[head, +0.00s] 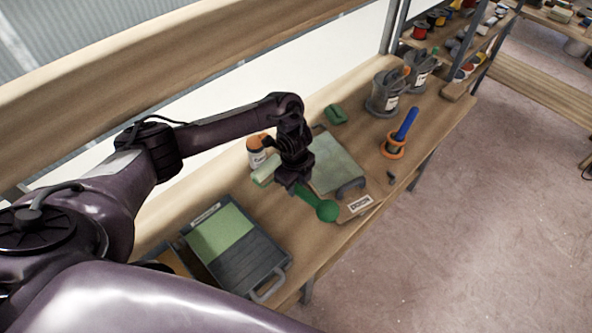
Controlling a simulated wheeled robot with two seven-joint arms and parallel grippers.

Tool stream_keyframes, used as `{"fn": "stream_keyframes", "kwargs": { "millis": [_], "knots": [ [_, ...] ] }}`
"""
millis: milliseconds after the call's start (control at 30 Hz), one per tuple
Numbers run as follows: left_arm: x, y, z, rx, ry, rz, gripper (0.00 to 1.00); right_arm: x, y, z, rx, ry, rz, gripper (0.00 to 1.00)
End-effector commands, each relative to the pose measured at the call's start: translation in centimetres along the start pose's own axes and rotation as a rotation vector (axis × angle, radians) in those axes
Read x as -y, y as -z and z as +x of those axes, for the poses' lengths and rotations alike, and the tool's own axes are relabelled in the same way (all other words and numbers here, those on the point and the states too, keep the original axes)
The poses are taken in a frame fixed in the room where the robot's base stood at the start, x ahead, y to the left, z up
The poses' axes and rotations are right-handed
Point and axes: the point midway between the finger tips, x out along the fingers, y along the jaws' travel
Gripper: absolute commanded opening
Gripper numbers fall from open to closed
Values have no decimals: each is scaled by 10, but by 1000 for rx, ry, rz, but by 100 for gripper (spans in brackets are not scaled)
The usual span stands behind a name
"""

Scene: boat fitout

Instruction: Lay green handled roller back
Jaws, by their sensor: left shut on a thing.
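The green handled roller shows in the head view, with its green handle (325,210) pointing to the lower right and its pale roller sleeve (265,173) at the upper left. My left gripper (297,186) is shut on the roller from above, and its jaws hide the middle of it. The roller is over or beside the left edge of a board with a pale green sheet (335,168); I cannot tell whether it touches the bench. A paint tray (262,262) with a green area sits to the lower left. My right gripper is not in view.
On the wooden bench (345,237), a white jar with an orange lid (257,150) stands behind the roller. A green block (335,114), grey pots (384,92) and a blue-handled tool in an orange ring (404,130) stand farther back.

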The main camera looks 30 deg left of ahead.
Motion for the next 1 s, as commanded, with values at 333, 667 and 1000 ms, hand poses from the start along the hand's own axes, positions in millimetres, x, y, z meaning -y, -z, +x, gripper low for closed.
{"fn": "stream_keyframes", "kwargs": {
  "millis": [333,667,1000],
  "knots": [
    [0,0,21,0,0,0,0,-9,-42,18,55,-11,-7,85],
    [0,-1,72,0,1,0,0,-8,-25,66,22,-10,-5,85],
    [0,-2,112,0,1,-1,0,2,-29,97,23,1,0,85]
  ]
}}
